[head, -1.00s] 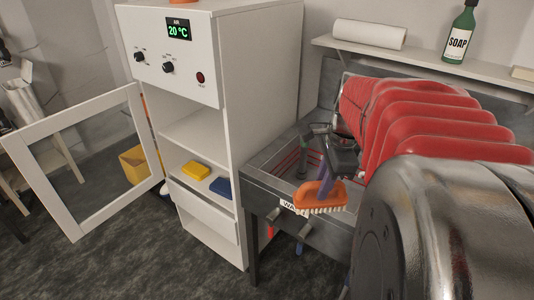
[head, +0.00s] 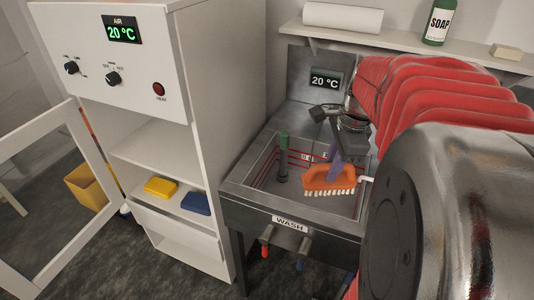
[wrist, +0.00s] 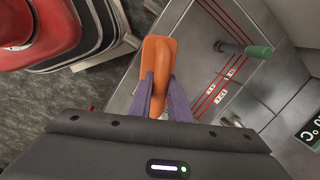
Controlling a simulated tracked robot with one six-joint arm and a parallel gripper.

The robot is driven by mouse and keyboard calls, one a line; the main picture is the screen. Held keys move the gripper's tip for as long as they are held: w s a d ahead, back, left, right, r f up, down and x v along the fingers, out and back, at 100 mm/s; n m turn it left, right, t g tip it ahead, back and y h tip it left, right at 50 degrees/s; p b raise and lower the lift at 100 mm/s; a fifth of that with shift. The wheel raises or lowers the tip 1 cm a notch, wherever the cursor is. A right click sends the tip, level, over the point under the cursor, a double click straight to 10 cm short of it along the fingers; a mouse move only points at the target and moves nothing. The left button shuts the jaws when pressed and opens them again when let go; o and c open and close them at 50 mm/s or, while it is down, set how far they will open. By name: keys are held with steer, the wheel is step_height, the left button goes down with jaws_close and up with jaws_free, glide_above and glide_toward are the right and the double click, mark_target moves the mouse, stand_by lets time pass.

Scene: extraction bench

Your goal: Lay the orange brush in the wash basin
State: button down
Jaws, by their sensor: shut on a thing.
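The orange brush (head: 328,180) is held bristles down over the wash basin (head: 275,201). My gripper (head: 334,158) is shut on its handle; in the wrist view the purple fingers (wrist: 160,98) sit on either side of the orange handle (wrist: 158,73). In the head view the brush is over the right part of the basin; its exact height above the floor of the basin is hard to tell. The grey basin has red level lines inside and a "WASH" label on its front.
A green-topped rod (head: 283,158) stands in the basin, left of the brush. Taps (head: 267,236) stick out below the front. A white cabinet (head: 233,100) with yellow and blue blocks stands left. A shelf with a soap bottle (head: 440,22) is behind.

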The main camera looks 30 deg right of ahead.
steer(key=shift+d, duration=0.15)
steer(key=shift+w+d+f, duration=0.3)
steer(key=shift+w+f, duration=0.1)
steer(key=w+d+f, duration=0.3)
steer(key=w+f, duration=0.3)
steer(key=f, duration=0.2)
steer(key=w+d+f, duration=0.4)
steer(key=w+f, duration=0.2)
steer(key=f, duration=0.3)
steer(key=shift+w+d+m, duration=0.2)
steer(key=shift+m, duration=0.1)
step_height(320, 180, down, 6)
steer(key=shift+f, duration=0.25)
steer(key=shift+f, duration=1.75)
